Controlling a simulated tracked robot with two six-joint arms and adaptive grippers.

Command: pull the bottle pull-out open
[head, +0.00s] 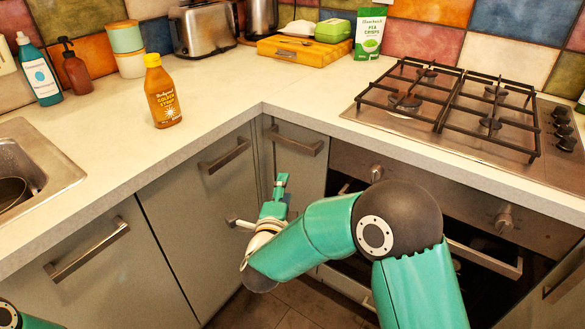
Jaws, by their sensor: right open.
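The narrow grey front in the corner (308,168), between the grey cabinet door and the oven, looks like the bottle pull-out. It appears shut. Its metal bar handle (294,142) runs across the top of the front. My right gripper (257,203) is open and empty, with its two fingers spread. It is below the handle and apart from it in the picture, in front of the lower cabinets. My right arm hides the lower part of the front. My left gripper is not in view; only a bit of my left arm shows at the bottom left corner.
A grey door (190,210) with a bar handle (224,156) stands left of the corner. The oven's knobs (376,173) and handle (485,258) are at the right, near my arm. A syrup bottle (162,95) stands on the counter (225,88) above.

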